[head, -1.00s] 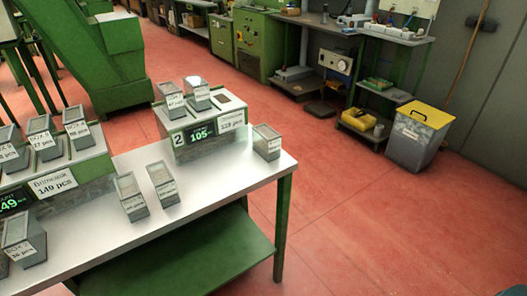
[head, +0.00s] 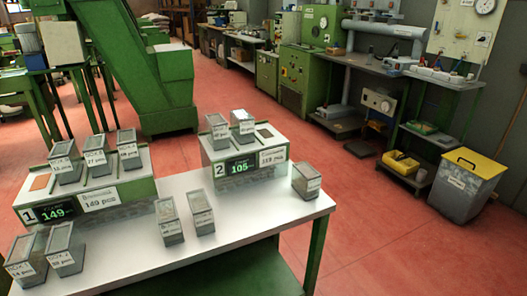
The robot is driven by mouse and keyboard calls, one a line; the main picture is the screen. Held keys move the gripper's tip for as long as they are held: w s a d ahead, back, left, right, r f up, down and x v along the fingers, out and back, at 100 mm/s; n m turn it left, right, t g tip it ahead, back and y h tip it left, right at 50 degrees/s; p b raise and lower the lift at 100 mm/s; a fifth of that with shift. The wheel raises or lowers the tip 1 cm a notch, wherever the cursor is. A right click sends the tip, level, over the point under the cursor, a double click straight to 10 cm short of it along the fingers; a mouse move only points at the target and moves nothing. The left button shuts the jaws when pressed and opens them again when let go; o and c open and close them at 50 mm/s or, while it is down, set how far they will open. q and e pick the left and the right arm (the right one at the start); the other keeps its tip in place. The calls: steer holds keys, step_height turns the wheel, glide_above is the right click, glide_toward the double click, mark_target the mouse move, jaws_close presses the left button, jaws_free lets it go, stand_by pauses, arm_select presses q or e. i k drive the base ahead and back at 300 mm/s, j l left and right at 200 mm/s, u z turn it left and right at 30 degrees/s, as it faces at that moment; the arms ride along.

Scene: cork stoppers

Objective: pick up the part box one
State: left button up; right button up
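Several small grey part boxes with white labels stand on the white table (head: 120,258) in the head view. At the front left, a box whose label seems to read BOX 1 (head: 28,252) stands beside another labelled box (head: 66,238). Three boxes (head: 95,152) sit on top of green station 1 (head: 120,192). Two boxes (head: 229,125) sit on green station 2 (head: 212,158). Two more (head: 186,220) stand mid-table and one (head: 306,178) at the right end. Most labels are too small to read surely. Neither gripper is in view.
Station 1 shows 149 and station 2 shows 105. A grey bin with a yellow lid (head: 466,190) stands on the red floor (head: 400,250) at right. Green machines and workbenches (head: 400,65) line the back. The floor right of the table is clear.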

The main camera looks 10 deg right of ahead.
mark_target(25, 262)
steer(key=u, duration=1.25)
